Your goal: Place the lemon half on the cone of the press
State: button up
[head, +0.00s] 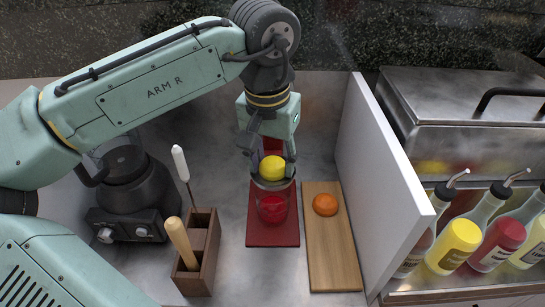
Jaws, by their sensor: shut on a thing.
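The yellow lemon half (272,169) is between the fingers of my gripper (272,160), which is shut on it. The lemon half is at the top of a clear glass-like vessel (273,190) with red showing low inside it. This vessel stands on the red base of the press (262,238), and a red part also shows behind the fingers. The cone is hidden by the lemon half and my gripper. I cannot tell whether the lemon half touches it.
A wooden board (335,262) with an orange fruit (325,205) lies right of the press, beside a white upright panel (385,170). Several sauce bottles (455,245) stand beyond it. A dark blender (130,200) and a wooden holder with utensils (200,262) stand left.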

aim_at(269, 168)
jog(key=o, duration=1)
jog(key=shift+f, duration=0.1)
jog(key=r, duration=0.4)
jog(key=s+r+p, duration=0.1)
jog(key=r, duration=0.7)
jog(key=shift+s+a+r, duration=0.15)
jog(key=shift+a, duration=0.15)
